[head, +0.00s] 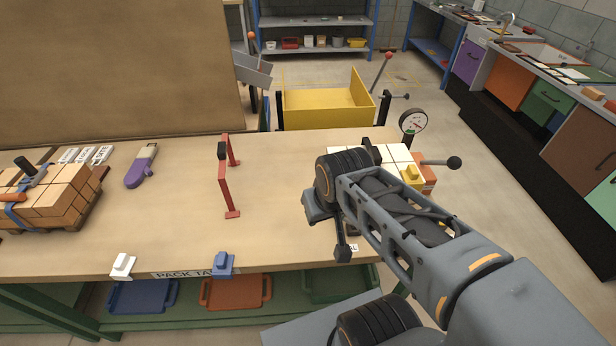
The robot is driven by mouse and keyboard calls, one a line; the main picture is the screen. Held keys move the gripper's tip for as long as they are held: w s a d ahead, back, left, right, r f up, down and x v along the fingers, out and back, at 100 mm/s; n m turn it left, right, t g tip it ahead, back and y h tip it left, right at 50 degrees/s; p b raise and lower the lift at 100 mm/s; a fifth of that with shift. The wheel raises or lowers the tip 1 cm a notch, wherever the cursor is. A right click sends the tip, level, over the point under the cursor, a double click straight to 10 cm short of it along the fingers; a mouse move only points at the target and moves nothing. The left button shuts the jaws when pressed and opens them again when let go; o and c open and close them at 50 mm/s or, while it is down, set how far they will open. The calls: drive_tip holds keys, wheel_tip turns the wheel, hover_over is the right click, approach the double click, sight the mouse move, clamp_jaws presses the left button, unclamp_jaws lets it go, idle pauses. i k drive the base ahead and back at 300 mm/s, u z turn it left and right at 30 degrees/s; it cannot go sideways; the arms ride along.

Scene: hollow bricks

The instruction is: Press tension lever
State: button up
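A stack of tan bricks (55,195) sits on a wooden pallet at the table's left end. A blue strap (42,197) runs over it, and a tool with a black handle (26,168) rests on top. A second lever with a black ball (454,163) sticks out at the table's right end, by a round gauge (413,122). No label shows which one is the tension lever. My gripper (342,252) hangs low over the right part of the table, apart from both. It is seen from behind, and its finger gap is hidden.
A red upright frame (228,175) stands mid-table. A purple-handled tool (141,168) lies left of it. A pale block stack (398,155) is partly behind my arm. White (122,264) and blue (223,264) clips sit at the front edge. A yellow bin (325,108) stands behind.

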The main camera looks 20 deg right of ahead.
sight(453, 163)
drive_tip(key=u, duration=0.05)
drive_tip(key=k, duration=0.45)
drive_tip(key=z, duration=0.55)
drive_tip(key=i, duration=0.35)
drive_tip(key=z, duration=1)
